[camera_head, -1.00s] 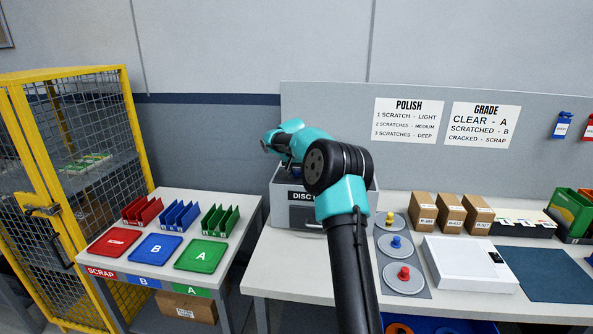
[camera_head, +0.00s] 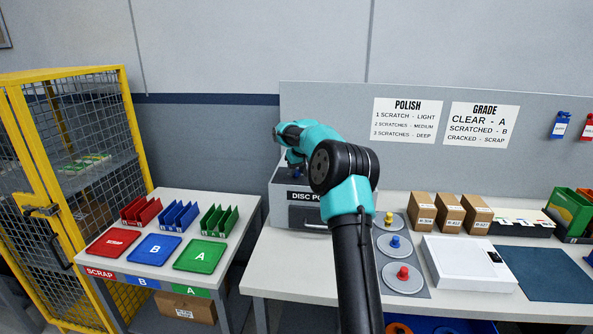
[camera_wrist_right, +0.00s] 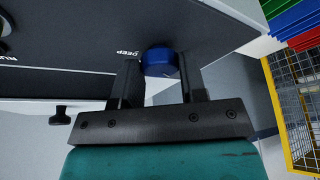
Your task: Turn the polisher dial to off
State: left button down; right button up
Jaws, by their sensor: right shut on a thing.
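The disc polisher (camera_head: 305,196) is a grey box at the back left of the workbench, with a partly covered "DISC PO..." label. Its blue dial (camera_wrist_right: 160,62) shows in the right wrist view beside the printed word DEEP. My right gripper (camera_wrist_right: 161,72) is shut on the dial, one dark finger on each side of it. In the head view my teal and black right arm hides part of the polisher, and the right gripper (camera_head: 296,162) is small above its top. The dial's pointer cannot be made out. My left gripper is not in view.
Pads with yellow, blue and red knobs (camera_head: 403,278) lie right of my arm, near a white case (camera_head: 468,279) and small cardboard boxes (camera_head: 450,213). A side table with coloured trays (camera_head: 154,249) and a yellow cage (camera_head: 60,180) stand left.

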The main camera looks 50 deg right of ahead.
jog(key=shift+n, duration=0.3)
jog(key=o, duration=0.9)
jog(key=shift+r, duration=0.1)
jog(key=v, duration=1.7)
jog(key=shift+s+d+r, duration=0.1)
jog(key=shift+d, duration=0.05)
